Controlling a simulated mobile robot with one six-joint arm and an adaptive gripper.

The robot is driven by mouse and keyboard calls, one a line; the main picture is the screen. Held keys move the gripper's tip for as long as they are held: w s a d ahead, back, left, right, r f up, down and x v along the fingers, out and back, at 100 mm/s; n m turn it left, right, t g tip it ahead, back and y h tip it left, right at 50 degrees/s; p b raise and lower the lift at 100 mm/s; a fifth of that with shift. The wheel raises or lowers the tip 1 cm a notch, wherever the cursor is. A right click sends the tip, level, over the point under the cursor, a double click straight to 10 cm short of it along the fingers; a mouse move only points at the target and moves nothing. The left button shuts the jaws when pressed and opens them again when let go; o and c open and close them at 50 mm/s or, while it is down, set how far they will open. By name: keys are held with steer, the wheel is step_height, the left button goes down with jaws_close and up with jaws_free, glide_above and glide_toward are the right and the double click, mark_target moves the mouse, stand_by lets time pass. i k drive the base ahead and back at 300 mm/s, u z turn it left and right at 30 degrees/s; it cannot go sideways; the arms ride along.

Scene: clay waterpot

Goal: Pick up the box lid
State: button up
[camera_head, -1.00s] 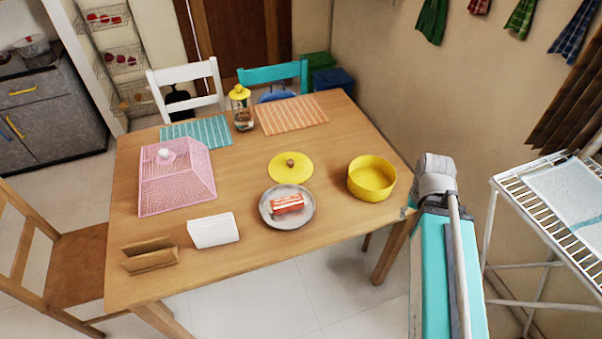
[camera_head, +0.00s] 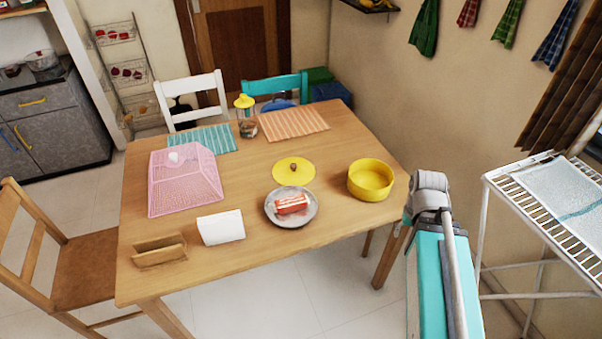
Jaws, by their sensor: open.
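A flat round yellow lid (camera_head: 293,171) with a small brown knob lies on the wooden table. It looks like the box lid. A round yellow box (camera_head: 371,180), open at the top, stands to its right near the table's right edge. The lid lies apart from the box, just behind a grey plate (camera_head: 306,215) with a red and white block-shaped item (camera_head: 291,204) on it. My turquoise and grey arm shows at the lower right, beside the table. My gripper is not visible in this view.
The wooden table (camera_head: 270,257) also holds a pink mesh cover (camera_head: 184,184), a white holder (camera_head: 221,227), a brown holder (camera_head: 160,251) and a yellow-topped jar (camera_head: 246,117). A white wire rack (camera_head: 536,225) stands at right, and a wooden chair (camera_head: 90,262) at left.

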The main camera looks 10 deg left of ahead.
mark_target(291, 171)
steer(key=u, duration=0.1)
steer(key=i, duration=0.95)
steer(key=z, duration=0.05)
